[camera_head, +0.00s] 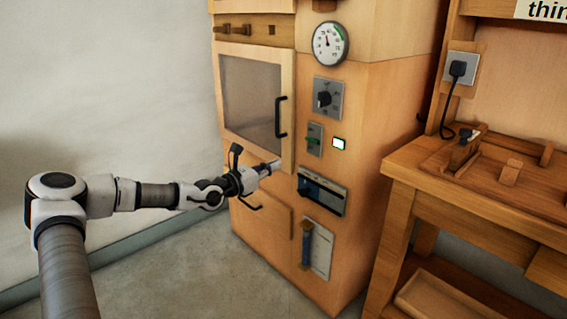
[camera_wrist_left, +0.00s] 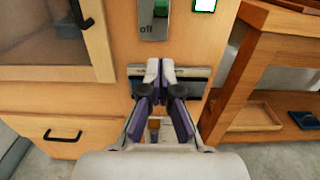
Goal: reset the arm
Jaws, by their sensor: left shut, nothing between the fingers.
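My left arm reaches in from the left in the head view, and its gripper (camera_head: 272,166) is in front of the wooden cabinet (camera_head: 362,125). In the left wrist view the gripper's fingers (camera_wrist_left: 160,68) are together with nothing between them. They point at the cabinet front, over a dark slotted panel (camera_wrist_left: 196,76) that also shows in the head view (camera_head: 322,194). I cannot tell whether the fingertips touch the cabinet. My right gripper is in neither view.
The cabinet has a windowed door (camera_head: 250,95) with a black handle (camera_head: 281,117), a dial gauge (camera_head: 330,44), a knob panel (camera_head: 328,98), a small switch (camera_head: 315,139) and a lower drawer (camera_head: 262,215). A wooden workbench (camera_head: 480,210) stands right. The floor (camera_head: 225,280) in front is clear.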

